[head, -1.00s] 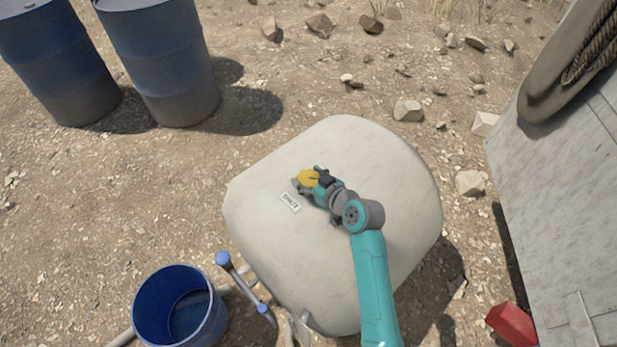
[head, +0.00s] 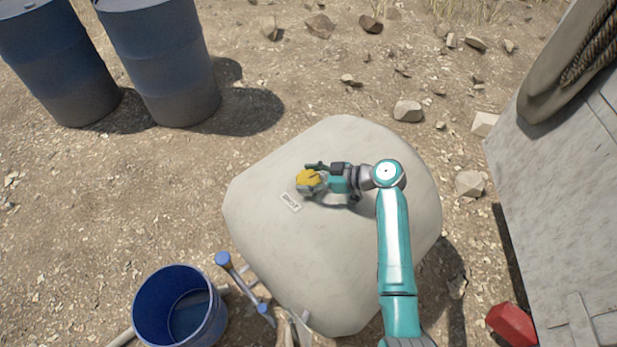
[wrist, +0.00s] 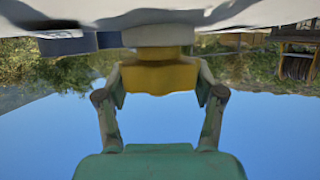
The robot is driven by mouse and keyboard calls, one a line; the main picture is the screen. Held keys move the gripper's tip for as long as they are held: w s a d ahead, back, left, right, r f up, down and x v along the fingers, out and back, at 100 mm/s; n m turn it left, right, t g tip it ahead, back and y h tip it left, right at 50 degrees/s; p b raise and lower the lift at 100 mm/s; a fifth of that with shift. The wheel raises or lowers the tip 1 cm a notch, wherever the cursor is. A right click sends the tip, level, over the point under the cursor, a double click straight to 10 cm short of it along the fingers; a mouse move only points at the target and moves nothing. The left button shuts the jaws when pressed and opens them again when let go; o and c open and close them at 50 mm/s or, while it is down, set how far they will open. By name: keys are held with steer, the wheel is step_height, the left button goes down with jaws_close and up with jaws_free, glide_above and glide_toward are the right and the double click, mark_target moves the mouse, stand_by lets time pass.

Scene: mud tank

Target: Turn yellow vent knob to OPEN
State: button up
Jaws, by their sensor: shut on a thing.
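The yellow vent knob (head: 308,181) sits on top of the pale, rounded tank (head: 270,235). The knob's pale base (wrist: 158,36) meets the tank surface. Any OPEN mark cannot be made out.
Two dark blue drums (head: 160,60) stand at the upper left. A blue bucket (head: 180,308) and a blue-capped pipe (head: 235,270) are at the tank's lower left. A grey panelled structure (head: 570,190) and a red object (head: 511,324) stand at the right. Rocks lie behind the tank.

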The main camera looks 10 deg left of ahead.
stand_by(0.4)
steer(key=o, duration=1.1)
steer(key=shift+o, duration=0.2)
steer(key=v, duration=1.2)
steer(key=shift+w, duration=0.15)
